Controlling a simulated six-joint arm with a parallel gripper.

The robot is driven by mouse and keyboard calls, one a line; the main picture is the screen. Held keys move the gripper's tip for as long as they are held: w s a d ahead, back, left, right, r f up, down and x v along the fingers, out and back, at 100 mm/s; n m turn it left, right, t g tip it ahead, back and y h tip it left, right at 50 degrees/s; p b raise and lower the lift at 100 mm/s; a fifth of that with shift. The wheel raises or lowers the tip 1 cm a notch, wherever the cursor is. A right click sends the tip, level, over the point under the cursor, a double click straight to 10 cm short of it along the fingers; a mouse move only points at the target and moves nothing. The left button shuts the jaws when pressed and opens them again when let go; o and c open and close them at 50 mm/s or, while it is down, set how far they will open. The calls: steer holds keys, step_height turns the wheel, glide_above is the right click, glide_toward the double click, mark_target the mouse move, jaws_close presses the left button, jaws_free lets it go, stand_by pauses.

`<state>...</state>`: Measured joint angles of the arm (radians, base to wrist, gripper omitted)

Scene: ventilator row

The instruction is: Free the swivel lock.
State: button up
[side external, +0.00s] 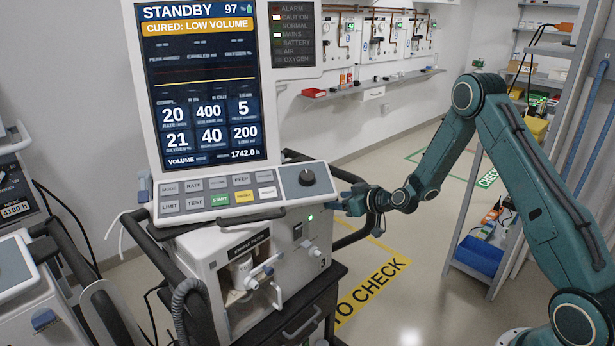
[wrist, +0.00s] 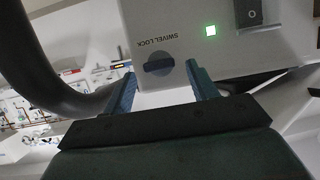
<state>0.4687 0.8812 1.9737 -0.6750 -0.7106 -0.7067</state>
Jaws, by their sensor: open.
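The swivel lock is a dark round knob (wrist: 158,65) with a bar across it, below the upside-down label SWIVEL LOCK in the wrist view. It sits on the pale side panel (wrist: 185,20) of the ventilator. My gripper (wrist: 161,70) is open, one finger on either side of the knob in the picture. I see no clear contact, and the depth between fingertips and knob is hard to judge. In the side view my gripper (side external: 340,205) is at the right side of the ventilator (side external: 243,250), close to the panel. I cannot make out the knob there.
A green light (wrist: 211,31) and a rocker switch (wrist: 248,12) are near the knob. A dark curved rail (wrist: 60,65) passes at the left of the wrist view. The ventilator screen (side external: 200,85) reads STANDBY. Shelving (side external: 480,220) stands at right; the marked floor (side external: 410,270) between is clear.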

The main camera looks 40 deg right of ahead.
steer(key=shift+w+f, duration=0.1)
steer(key=shift+w, duration=0.2)
steer(key=c, duration=1)
steer(key=shift+d, duration=0.1)
steer(key=m+y, duration=0.1)
steer(key=m, duration=0.1)
steer(key=m+y, duration=0.1)
steer(key=m, duration=0.1)
steer(key=d+m+y, duration=0.1)
steer(key=m+y, duration=0.1)
steer(key=shift+f+t, duration=0.25)
steer(key=shift+t, duration=0.05)
stand_by(0.4)
